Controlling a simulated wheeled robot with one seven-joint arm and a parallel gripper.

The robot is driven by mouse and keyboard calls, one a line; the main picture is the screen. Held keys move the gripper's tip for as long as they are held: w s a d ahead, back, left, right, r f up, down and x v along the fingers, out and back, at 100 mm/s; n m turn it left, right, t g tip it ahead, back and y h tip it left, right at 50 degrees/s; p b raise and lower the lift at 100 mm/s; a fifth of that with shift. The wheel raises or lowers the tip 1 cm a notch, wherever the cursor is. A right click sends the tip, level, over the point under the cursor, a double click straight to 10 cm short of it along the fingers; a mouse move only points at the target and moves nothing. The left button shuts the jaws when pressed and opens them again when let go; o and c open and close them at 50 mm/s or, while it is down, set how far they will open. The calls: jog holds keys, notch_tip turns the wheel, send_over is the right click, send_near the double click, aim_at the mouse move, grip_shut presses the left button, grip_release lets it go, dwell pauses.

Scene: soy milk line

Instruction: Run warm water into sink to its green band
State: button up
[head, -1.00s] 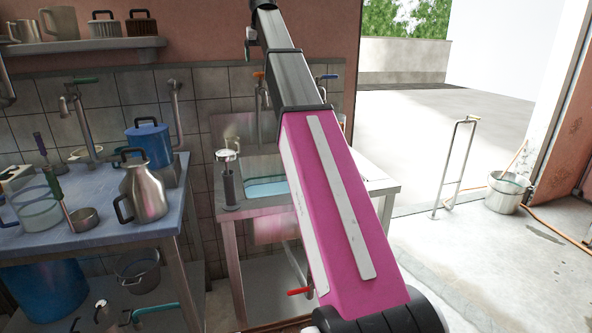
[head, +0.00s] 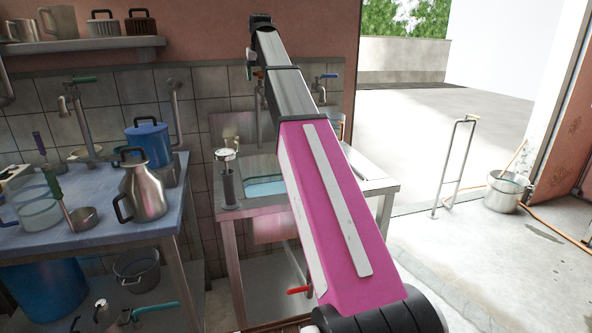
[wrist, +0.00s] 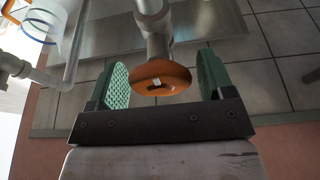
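The steel sink (head: 222,206) stands right of the blue table, with pale bluish water (head: 266,188) in its basin. In the wrist view, a round orange tap handle (wrist: 161,78) on a grey pipe sits between the green pads of my gripper (wrist: 160,85). The gripper is open, with gaps showing on both sides of the handle. In the head view the gripper is mostly hidden behind my arm.
A red-handled valve (head: 299,290) is under the sink. A steel jug (head: 147,190) and blue canister (head: 149,143) stand on the blue table (head: 100,232) at left.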

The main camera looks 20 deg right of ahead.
jog(key=c, duration=0.5)
jog(key=n+y, duration=0.1)
jog(key=n, duration=0.3)
jog(key=shift+n, duration=0.3)
jog(key=shift+n+g+y, duration=0.3)
jog(key=shift+n+y, duration=0.2)
jog(key=shift+n, duration=1.8)
